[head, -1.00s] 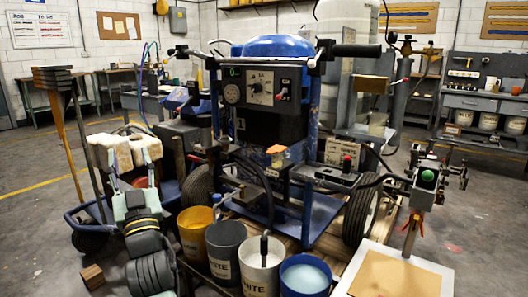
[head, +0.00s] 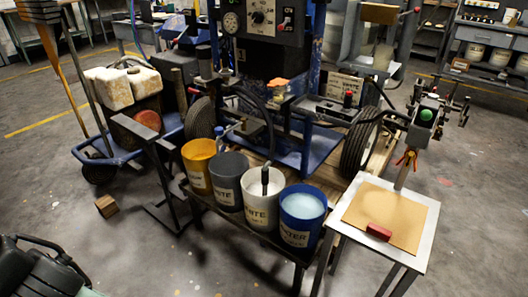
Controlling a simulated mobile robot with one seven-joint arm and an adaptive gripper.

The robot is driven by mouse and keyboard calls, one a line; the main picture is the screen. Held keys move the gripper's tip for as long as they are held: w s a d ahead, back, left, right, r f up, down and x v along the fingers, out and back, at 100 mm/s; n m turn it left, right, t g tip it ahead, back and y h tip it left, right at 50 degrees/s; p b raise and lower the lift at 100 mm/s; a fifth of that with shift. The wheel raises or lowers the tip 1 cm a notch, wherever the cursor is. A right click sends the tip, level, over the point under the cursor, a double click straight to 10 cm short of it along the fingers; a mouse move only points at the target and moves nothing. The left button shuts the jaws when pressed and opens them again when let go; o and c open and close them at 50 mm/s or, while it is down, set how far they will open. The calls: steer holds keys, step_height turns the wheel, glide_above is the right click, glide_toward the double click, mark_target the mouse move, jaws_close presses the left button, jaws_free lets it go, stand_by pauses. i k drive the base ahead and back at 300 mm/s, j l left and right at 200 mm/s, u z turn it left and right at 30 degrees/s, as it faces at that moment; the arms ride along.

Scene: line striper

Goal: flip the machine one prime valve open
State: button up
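The line striper, a machine with a blue frame (head: 315,125), stands in the middle of the head view with its top cut off. Its dark control panel (head: 262,22) has a gauge, a dial and a small red-tipped lever (head: 287,22). A small orange part (head: 277,87) sits lower on the machine. I cannot tell for certain which part is the prime valve or how it is set. Dark parts of my arm show at the lower left corner, well apart from the machine. My gripper's fingertips cannot be made out there.
Several buckets, including a yellow one (head: 198,165) and a blue one (head: 303,215), stand on a low rack before the machine. A side table (head: 350,222) at right holds a brown sheet and a red block (head: 379,231). A blue cart (head: 97,160) stands left. Floor at front left is mostly clear.

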mark_target(192, 91)
steer(key=i+j+u, duration=0.15)
steer(key=i+j, duration=0.15)
steer(key=i, duration=0.15)
steer(key=i+j+u, duration=0.15)
steer(key=i, duration=0.35)
steer(key=i+j+u, duration=0.75)
steer(key=l, duration=0.1)
